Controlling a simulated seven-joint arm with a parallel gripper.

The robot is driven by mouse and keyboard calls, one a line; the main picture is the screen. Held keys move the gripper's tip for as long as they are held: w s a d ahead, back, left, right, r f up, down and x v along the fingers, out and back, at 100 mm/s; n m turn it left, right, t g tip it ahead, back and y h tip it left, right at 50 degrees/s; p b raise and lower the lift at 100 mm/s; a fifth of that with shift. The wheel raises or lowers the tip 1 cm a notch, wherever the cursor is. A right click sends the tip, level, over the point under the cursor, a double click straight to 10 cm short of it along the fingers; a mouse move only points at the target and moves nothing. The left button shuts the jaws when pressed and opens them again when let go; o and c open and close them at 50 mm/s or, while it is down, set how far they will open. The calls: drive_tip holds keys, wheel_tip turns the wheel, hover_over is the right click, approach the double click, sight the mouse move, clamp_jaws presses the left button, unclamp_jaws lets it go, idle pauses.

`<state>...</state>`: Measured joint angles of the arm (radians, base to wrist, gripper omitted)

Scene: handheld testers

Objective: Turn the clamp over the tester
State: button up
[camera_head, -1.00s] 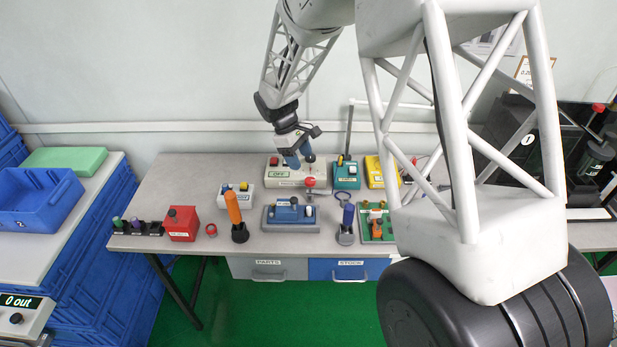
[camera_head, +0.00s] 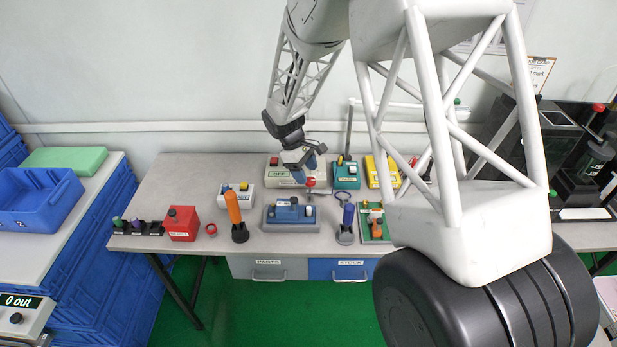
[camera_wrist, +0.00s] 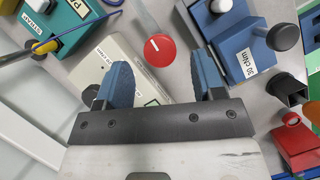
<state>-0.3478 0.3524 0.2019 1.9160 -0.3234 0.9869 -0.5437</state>
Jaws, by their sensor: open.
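My gripper (camera_head: 305,170) is open and empty, with two blue fingers spread apart. In the wrist view my gripper (camera_wrist: 163,68) has a round red knob (camera_wrist: 159,50) with a white line showing between its fingertips; neither finger visibly touches it. The red knob (camera_head: 310,182) stands just in front of the fingers in the head view, and seems to be part of the clamp. The blue tester (camera_head: 290,212) sits on a grey base in front of it. In the wrist view the blue tester (camera_wrist: 245,50) is at the upper right, labelled 30 cNm. The clamp's arm is not clearly visible.
A pale box with a green label (camera_head: 287,178) lies close beside and under my gripper. A teal box (camera_head: 346,175) and a yellow box (camera_head: 381,172) stand to the right. An orange-handled tool (camera_head: 235,215) and a blue-handled one (camera_head: 346,222) flank the tester.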

drive_tip(key=shift+x, duration=1.35)
drive_tip(key=shift+c, duration=0.4)
drive_tip(key=c, duration=0.8)
drive_tip(key=shift+c, duration=0.2)
